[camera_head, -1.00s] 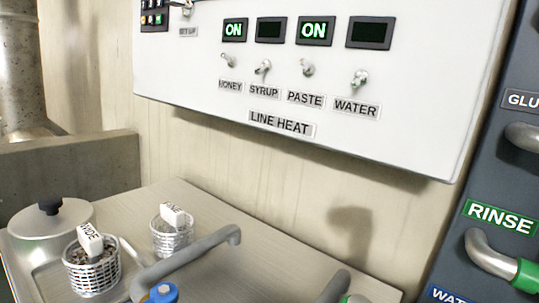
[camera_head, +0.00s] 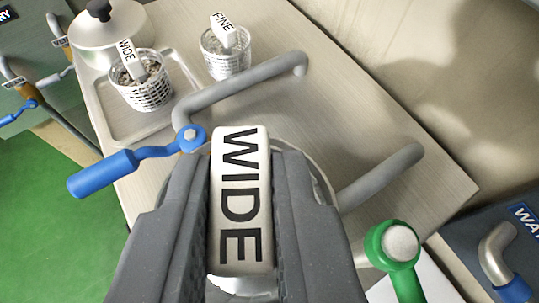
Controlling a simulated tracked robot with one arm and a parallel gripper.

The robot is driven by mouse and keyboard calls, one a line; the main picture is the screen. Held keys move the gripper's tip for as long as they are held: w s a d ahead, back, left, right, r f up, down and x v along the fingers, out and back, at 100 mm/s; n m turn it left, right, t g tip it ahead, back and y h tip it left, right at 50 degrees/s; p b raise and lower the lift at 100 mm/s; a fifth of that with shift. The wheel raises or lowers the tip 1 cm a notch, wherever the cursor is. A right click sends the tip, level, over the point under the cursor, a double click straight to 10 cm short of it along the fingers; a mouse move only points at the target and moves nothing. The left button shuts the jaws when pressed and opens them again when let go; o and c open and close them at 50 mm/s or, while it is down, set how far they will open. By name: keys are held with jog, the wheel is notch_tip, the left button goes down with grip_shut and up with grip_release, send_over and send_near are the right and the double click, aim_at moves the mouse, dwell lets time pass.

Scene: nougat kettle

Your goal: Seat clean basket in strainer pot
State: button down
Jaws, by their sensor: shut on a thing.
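My gripper (camera_head: 243,165) is shut on an upright white handle marked WIDE (camera_head: 238,235), with one dark jaw on each side. The basket under this handle is almost wholly hidden by the jaws; only a pale bit shows below. A round metal rim (camera_head: 322,180), perhaps the strainer pot's, shows behind the right jaw. I cannot tell whether the held basket is inside it or above it. Another WIDE basket (camera_head: 145,95), white mesh with dark bits inside, stands at the upper left. A FINE basket (camera_head: 228,62) stands to its right.
A lidded metal pot (camera_head: 125,28) stands at the top left on the counter, by a shallow tray (camera_head: 110,125). A grey pipe (camera_head: 245,82) and a blue lever (camera_head: 115,172) lie just beyond my gripper. A green-ringed knob (camera_head: 398,243) is at the lower right.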

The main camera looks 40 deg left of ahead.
jog(key=shift+d+f, duration=0.3)
jog(key=shift+f, duration=0.5)
jog(key=shift+f+b, duration=0.5)
jog(key=shift+f, duration=1.5)
jog(key=shift+f+b, duration=1.85)
jog(key=shift+b, duration=0.6)
jog(key=shift+f+b, duration=0.1)
jog(key=shift+b, duration=1.25)
jog(key=shift+f+b, duration=0.75)
jog(key=shift+b, duration=0.3)
jog(key=shift+b, duration=0.55)
